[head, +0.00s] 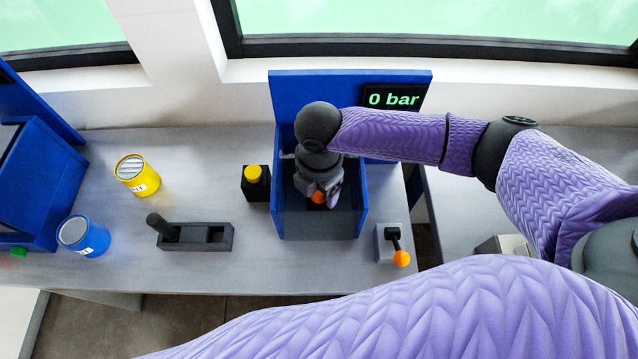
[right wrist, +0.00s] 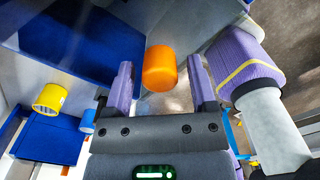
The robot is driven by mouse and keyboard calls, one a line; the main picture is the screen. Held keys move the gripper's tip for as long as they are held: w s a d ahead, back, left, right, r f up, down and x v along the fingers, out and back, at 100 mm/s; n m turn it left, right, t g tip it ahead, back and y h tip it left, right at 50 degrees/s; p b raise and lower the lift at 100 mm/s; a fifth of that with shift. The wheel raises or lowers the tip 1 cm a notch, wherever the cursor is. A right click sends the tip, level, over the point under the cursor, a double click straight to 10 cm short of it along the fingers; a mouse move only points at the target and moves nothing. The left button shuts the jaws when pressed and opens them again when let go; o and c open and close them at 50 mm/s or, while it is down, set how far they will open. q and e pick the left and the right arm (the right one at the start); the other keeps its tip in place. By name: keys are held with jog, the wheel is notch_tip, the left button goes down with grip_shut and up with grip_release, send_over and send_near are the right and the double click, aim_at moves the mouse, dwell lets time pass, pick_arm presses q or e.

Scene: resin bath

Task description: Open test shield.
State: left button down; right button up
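The blue test box (head: 361,215) stands at the back of the bench. A dark see-through panel (head: 300,224) covers its lower front; this looks like the shield. An orange knob (head: 318,197) shows at the panel's upper edge, partly hidden by my right gripper (head: 326,193). In the right wrist view the orange knob (right wrist: 160,68) lies between the tips of my right gripper (right wrist: 161,84). The purple fingers are open, with a gap on each side of the knob. My left gripper is in neither view.
A yellow button on a black block (head: 254,180) stands left of the box. An orange-tipped lever (head: 401,258) is at its right. A dark slotted block with a handle (head: 205,238), a yellow can (head: 137,176) and a blue can (head: 83,236) stand farther left. The display (head: 393,98) reads 0 bar.

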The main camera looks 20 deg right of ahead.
grip_shut()
dwell(1.2)
